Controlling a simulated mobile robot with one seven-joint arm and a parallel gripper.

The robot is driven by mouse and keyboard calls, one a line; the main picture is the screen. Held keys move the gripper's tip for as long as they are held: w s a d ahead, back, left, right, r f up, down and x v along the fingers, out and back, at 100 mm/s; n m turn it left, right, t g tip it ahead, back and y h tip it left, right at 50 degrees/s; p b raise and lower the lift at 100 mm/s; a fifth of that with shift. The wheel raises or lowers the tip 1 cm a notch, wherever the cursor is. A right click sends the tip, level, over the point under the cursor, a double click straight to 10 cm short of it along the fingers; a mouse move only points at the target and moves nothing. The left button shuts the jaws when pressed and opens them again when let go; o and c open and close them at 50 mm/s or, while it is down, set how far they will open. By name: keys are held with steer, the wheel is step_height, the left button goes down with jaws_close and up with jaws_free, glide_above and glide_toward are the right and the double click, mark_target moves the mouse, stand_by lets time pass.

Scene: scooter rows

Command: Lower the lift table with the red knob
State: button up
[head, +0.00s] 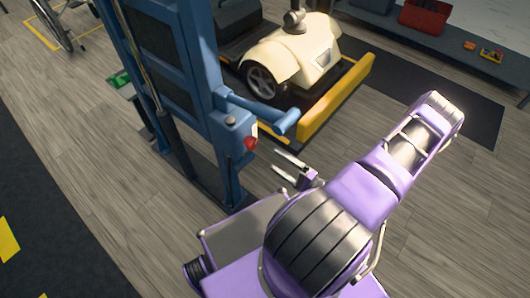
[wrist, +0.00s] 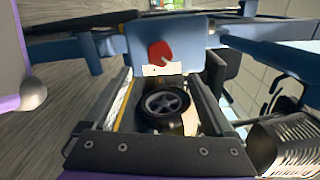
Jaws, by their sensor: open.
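The red knob (head: 250,143) sticks out of a small blue box on the side of the blue lift column (head: 178,60). In the wrist view the red knob (wrist: 159,52) is near the top middle, above a pale label. My gripper (head: 280,166) is open and empty, its two fingers pointing at the box. The fingertips are a short way from the knob, apart from it. In the wrist view my gripper (wrist: 163,80) has its fingers on either side, below the knob. The lift table (head: 340,97), with a yellow edge, carries a cream scooter (head: 292,55).
A blue bar (head: 270,115) juts from the column just above the knob. A wheelchair (head: 62,22) stands at the far left. A low dark shelf (head: 450,58) at the back right holds a red bin (head: 427,16). The wooden floor at right is clear.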

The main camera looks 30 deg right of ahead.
steer(key=v, duration=0.7)
steer(key=shift+s, duration=0.3)
steer(key=shift+d, duration=0.1)
